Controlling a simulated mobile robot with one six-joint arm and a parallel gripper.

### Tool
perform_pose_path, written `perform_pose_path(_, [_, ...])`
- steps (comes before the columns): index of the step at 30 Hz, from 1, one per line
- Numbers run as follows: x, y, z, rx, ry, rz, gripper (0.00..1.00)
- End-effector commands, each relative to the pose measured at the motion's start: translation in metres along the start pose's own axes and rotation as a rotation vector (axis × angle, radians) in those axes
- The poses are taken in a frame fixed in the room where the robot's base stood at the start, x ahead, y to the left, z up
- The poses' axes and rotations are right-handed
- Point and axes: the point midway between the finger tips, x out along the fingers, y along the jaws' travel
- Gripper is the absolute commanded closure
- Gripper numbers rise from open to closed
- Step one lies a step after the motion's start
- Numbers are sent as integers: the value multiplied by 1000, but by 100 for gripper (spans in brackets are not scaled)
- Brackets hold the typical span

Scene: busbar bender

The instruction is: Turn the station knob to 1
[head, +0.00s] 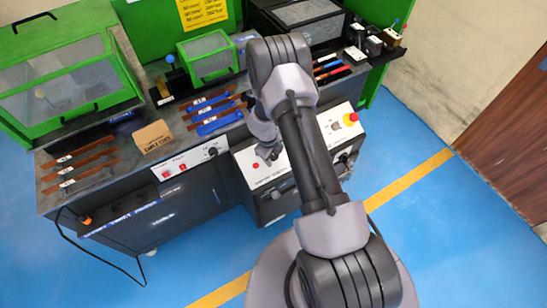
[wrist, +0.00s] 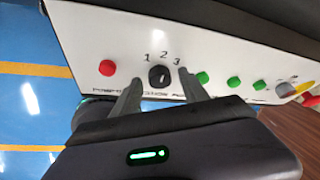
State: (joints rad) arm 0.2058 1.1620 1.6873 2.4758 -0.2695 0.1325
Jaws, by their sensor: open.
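The station knob (wrist: 159,77) is a black round knob on a white sloped panel (wrist: 215,45), with the numbers 1, 2 and 3 around its top. A small light mark shows on it, but I cannot tell for sure which number it points to. My gripper (wrist: 160,73) is open, with one finger on each side of the knob. I cannot tell whether the fingers touch it. In the head view my gripper (head: 268,156) is at the front panel, and my arm and gripper hide the knob.
A red button (wrist: 107,68) sits left of the knob, and several green buttons (wrist: 202,77) sit right of it, close to the right finger. A red emergency stop (head: 351,118) is on the panel's right. The bench (head: 150,172) carries copper bars and a cardboard box (head: 153,137).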

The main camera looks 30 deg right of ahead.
Motion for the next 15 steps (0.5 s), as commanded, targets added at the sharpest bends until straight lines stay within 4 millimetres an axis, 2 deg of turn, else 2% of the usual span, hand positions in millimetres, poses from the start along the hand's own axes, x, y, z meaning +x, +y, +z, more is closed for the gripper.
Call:
perform_pose_path(8, [1,0,0,0,-1,0,48])
perform_pose_path(15, [1,0,0,0,-1,0,95])
